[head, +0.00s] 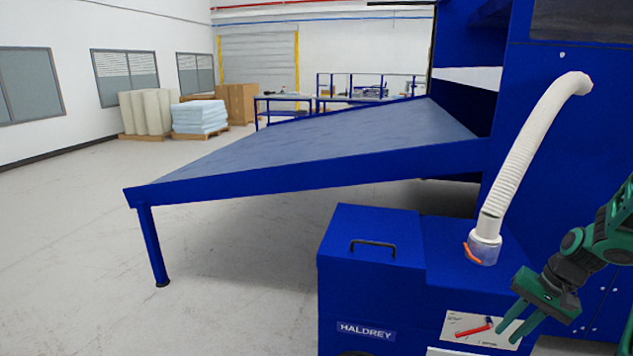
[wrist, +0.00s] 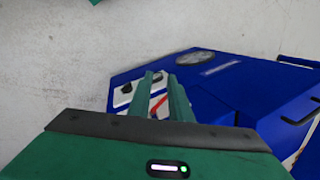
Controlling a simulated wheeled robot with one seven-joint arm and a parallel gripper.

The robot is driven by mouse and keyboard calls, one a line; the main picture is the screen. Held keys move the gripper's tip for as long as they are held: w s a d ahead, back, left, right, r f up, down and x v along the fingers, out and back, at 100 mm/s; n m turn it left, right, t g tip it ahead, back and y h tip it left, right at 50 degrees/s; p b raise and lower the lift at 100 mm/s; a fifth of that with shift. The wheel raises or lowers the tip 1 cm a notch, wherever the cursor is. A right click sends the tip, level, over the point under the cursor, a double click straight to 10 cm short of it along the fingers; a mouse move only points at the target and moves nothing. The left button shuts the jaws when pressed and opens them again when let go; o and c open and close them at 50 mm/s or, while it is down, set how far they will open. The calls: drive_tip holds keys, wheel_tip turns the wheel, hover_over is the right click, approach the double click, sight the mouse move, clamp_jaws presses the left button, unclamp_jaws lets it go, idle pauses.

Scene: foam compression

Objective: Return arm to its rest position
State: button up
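My gripper (head: 506,335) is dark green and black, at the lower right of the head view. It points down and left, in front of the blue machine unit (head: 372,240). Its two fingers are apart with nothing between them; in the wrist view the gap of my gripper (wrist: 162,85) shows the unit's label behind. My arm comes in from the right edge of the head view, and most of it is out of frame. Whether the fingertips touch the unit is not clear.
A white ribbed hose (head: 527,140) rises from an orange-levered collar on the unit. A long blue sloping table (head: 310,150) lies behind, joined to a tall blue cabinet (head: 570,120). Foam blocks (head: 199,116) stand far back. The floor (head: 80,250) at left is clear.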

drive_tip(key=s+a+r+n+h, duration=0.1)
drive_tip(key=s+a+r, duration=0.3)
drive_tip(key=s+r, duration=0.3)
drive_tip(key=s+a+r+n+g+h, duration=0.1)
drive_tip(key=s+a+r, duration=0.4)
drive_tip(key=s, duration=0.9)
drive_tip(key=shift+s+r+g+h, duration=0.15)
drive_tip(key=shift+r+g+h, duration=0.25)
drive_tip(key=shift+r, duration=0.5)
drive_tip(key=shift+w+f, duration=0.25)
drive_tip(key=shift+w, duration=0.4)
